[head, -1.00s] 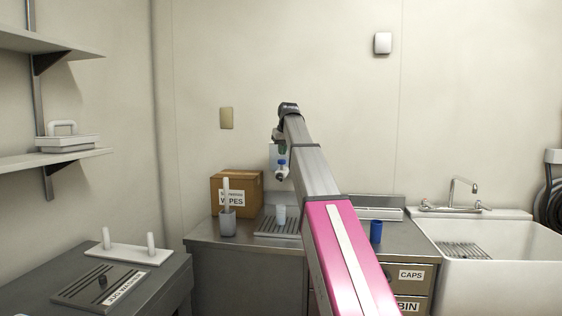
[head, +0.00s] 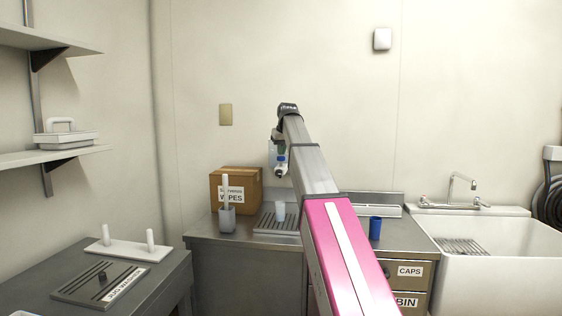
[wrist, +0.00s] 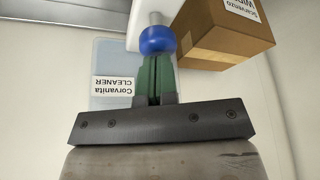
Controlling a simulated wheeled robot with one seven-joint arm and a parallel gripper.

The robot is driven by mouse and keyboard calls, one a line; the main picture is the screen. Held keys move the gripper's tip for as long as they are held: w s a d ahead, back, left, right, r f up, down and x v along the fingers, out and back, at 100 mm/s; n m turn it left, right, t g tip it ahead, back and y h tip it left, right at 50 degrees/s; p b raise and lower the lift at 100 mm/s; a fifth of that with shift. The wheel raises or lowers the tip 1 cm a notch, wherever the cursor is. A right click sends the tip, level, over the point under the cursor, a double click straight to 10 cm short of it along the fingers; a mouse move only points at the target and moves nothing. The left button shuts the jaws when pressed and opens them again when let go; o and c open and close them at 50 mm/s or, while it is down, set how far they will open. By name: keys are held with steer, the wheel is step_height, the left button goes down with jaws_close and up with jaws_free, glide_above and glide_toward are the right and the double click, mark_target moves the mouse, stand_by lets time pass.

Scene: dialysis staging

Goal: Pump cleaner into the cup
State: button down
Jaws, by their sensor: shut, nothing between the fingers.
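The cleaner dispenser is a pale blue translucent container labelled "Corvanita CLEANER" (wrist: 108,92) on the back wall, with a blue round pump knob (wrist: 157,40). In the head view, the blue knob (head: 281,158) has a pale spout under it, and the container is largely hidden by my arm. My gripper (wrist: 155,70) is shut and empty, its green fingertips right at the knob; I cannot tell whether they touch it. In the head view my gripper (head: 281,148) is small, just above the knob. A pale translucent cup (head: 280,211) stands below the spout, on the slotted drip tray (head: 264,226).
A cardboard wipes box (head: 236,178) and a grey holder with a white stick (head: 227,218) stand left of the tray. A blue cup (head: 375,228) stands right of my arm. A sink (head: 500,262) is at the right; a side table (head: 165,278) is at the left.

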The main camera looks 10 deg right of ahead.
steer(key=shift+f, duration=1.1)
steer(key=shift+r, duration=1.85)
steer(key=shift+f, duration=1.85)
steer(key=shift+r, duration=1.85)
stand_by(0.5)
step_height(320, 180, up, 6)
stand_by(0.7)
